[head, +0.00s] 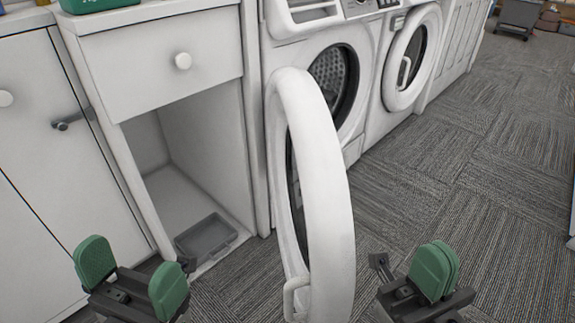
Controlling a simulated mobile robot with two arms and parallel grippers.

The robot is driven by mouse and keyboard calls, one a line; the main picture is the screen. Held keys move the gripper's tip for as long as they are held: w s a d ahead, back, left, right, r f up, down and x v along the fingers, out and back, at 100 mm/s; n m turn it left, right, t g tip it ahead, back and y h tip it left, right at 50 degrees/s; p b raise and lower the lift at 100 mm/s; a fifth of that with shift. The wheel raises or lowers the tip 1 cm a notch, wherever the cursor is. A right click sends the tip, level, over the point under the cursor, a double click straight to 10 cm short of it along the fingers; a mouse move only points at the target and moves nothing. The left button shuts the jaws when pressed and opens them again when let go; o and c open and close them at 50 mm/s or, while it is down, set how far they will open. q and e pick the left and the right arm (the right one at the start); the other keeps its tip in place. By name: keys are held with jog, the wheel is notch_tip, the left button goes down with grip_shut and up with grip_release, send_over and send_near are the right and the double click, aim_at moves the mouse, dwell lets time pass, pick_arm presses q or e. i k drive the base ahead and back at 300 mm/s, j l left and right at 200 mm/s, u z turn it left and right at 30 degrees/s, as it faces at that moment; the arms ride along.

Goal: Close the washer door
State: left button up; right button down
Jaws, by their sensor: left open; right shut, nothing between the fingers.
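The washer door (316,165) is a round white ring with dark glass. It stands wide open, swung out toward me, seen nearly edge-on. Its handle (291,298) is low on its left side. The washer (282,55) is white, and its dark drum opening (334,80) shows behind the door. My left gripper (132,278) has green pads, is open and empty, and is left of the door. My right gripper (434,271) is shut and empty, to the right of the door and apart from it.
A second white machine (375,115) with a shut round door (411,62) stands further right. A white cabinet (160,60) with a drawer and open compartment stands left; a grey tray (206,237) lies at its bottom. Grey carpet (470,200) is clear at right.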

aim_at(311, 207)
jog(key=k+j+u, duration=0.15)
jog(key=u, duration=0.2)
jog(key=j+u, duration=0.35)
jog(key=j, duration=0.4)
jog(key=i, duration=0.05)
